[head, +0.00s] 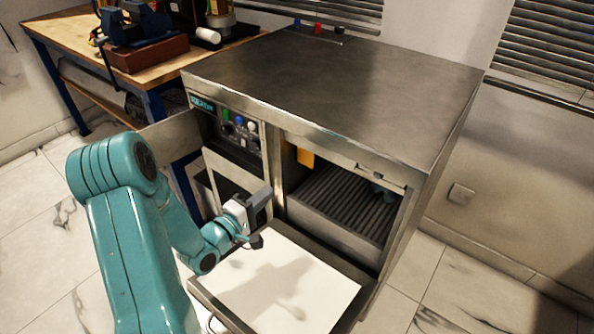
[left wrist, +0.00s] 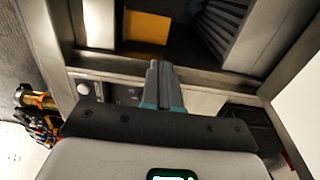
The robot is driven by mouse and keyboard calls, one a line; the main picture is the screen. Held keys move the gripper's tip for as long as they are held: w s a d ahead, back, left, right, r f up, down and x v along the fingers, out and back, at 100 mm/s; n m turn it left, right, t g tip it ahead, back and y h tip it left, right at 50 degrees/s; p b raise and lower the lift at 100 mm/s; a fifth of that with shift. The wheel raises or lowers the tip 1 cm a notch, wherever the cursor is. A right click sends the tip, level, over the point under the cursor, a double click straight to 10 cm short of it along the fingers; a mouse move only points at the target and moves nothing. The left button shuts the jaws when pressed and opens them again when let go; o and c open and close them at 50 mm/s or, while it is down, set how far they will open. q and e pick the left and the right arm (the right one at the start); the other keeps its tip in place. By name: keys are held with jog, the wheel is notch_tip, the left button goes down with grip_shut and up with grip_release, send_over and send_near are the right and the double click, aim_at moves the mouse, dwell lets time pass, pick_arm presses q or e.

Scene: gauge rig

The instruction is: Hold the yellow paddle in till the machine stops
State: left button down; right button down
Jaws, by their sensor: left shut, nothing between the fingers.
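The machine (head: 340,80) is a grey metal cabinet with an open front bay. The yellow paddle (head: 306,157) hangs at the upper left inside the bay, beside dark ribbed slats. The paddle (left wrist: 147,28) also shows in the left wrist view, past a metal frame edge and beyond my fingertips. My left gripper (head: 266,195) is shut and empty, in front of the bay's left post, lower than the paddle and apart from it. Its closed fingers (left wrist: 161,70) point toward the bay in the left wrist view. My right gripper is not in view.
A control panel (head: 238,130) with knobs and coloured buttons is left of the bay, beside an open grey door (head: 170,135). A white-topped flap (head: 290,285) juts out below the bay. A wooden workbench (head: 80,45) stands behind left.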

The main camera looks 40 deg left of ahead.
pick_arm(q)
jog(key=b, duration=0.2)
send_near(305, 161)
jog(key=w, duration=0.5)
jog(key=shift+w+a, duration=0.35)
jog(key=shift+w, duration=0.6)
